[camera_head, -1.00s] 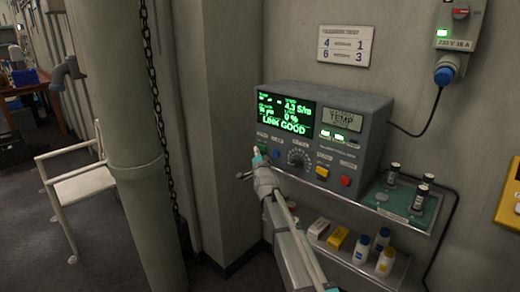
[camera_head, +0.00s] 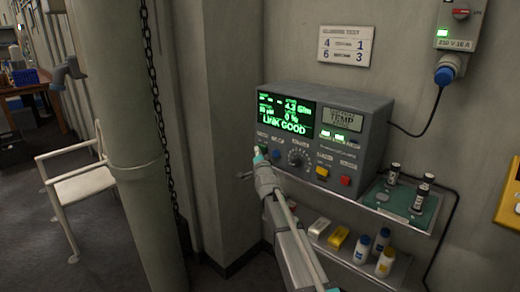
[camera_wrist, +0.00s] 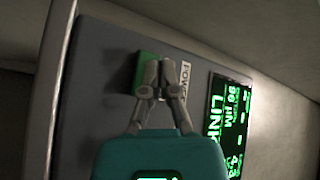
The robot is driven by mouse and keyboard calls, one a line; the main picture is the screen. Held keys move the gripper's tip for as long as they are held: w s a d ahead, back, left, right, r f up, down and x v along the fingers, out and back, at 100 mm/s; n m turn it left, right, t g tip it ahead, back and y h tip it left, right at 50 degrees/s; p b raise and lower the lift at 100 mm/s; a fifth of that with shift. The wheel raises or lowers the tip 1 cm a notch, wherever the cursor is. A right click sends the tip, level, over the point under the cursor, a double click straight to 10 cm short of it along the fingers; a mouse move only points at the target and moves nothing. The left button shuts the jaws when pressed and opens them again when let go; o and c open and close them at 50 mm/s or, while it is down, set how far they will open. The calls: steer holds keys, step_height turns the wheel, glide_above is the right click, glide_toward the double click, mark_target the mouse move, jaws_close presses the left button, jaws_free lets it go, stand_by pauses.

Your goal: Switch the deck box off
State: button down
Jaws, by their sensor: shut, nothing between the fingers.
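The deck box (camera_head: 374,150) is a grey instrument on a wall shelf. Its screen (camera_head: 283,116) is lit green and reads LINK GOOD. In the wrist view a green switch (camera_wrist: 146,58) sits on the panel beside a label that reads POWER (camera_wrist: 184,80). My gripper (camera_wrist: 160,72) is shut and empty, its fingertips over or against the right part of this switch. I cannot tell if they touch it. In the head view my gripper (camera_head: 257,152) is at the left lower part of the box's front and hides the switch area.
A dial (camera_head: 298,158), a yellow button (camera_head: 323,172) and a red button (camera_head: 345,181) are right of my gripper. A green tray (camera_head: 418,219) with several dark cylinders stands on the shelf's right. Bottles (camera_head: 384,262) stand on the lower shelf. A pillar (camera_head: 130,140) and hanging chain are left.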

steer(key=shift+w+d, duration=0.3)
steer(key=shift+w, duration=0.15)
stand_by(1.4)
steer(key=shift+s, duration=0.35)
steer(key=shift+s+a, duration=0.1)
steer(key=shift+a, duration=0.05)
steer(key=shift+s, duration=0.1)
steer(key=shift+s+a, duration=0.45)
steer(key=shift+s, duration=0.25)
steer(key=shift+s+a, duration=0.4)
steer(key=shift+s, duration=0.3)
steer(key=shift+s+a, duration=0.45)
steer(key=shift+s, duration=0.25)
